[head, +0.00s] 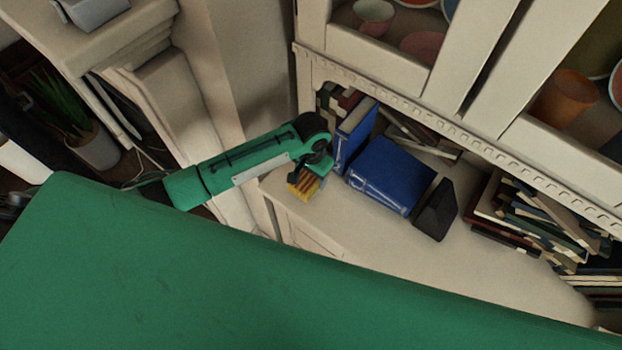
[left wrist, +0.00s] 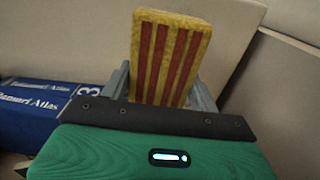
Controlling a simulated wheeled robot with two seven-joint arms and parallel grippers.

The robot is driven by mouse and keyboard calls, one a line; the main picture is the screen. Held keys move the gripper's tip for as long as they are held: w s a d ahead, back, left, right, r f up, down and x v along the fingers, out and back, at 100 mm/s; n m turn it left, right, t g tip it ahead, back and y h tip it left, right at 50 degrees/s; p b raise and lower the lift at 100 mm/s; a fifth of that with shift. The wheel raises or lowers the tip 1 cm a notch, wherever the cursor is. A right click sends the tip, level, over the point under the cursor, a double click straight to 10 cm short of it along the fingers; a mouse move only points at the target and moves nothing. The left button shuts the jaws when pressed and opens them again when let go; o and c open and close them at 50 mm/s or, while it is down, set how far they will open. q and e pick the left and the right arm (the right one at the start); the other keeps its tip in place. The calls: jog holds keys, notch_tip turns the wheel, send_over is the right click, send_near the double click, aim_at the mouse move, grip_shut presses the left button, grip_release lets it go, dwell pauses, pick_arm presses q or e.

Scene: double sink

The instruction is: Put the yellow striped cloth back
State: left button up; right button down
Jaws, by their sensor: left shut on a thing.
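The yellow striped cloth (left wrist: 170,60) looks like a stiff, block-shaped yellow piece with dark red stripes. My left gripper (head: 309,177) is shut on it, with one finger on each side in the left wrist view. In the head view the cloth (head: 301,190) sticks out below the gripper, over the left end of a cream cabinet top (head: 370,245). I cannot tell whether it touches that top. My right gripper is not in view.
Beside the gripper, one blue book (head: 353,130) stands and another blue book (head: 388,175) lies near a black wedge-shaped object (head: 435,210). Loose books (head: 540,220) are piled further right. A shelf with dishes hangs above. The front of the cabinet top is clear.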

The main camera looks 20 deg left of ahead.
aim_at(311, 181)
pick_arm(q)
notch_tip(311, 181, down, 3)
jog(key=shift+f+p, duration=0.15)
jog(key=shift+p, duration=0.15)
jog(key=shift+f, duration=0.45)
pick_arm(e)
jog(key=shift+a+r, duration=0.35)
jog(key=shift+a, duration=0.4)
pick_arm(q)
jog(key=o, duration=0.8)
jog(key=shift+f, duration=0.1)
jog(key=shift+o, duration=0.4)
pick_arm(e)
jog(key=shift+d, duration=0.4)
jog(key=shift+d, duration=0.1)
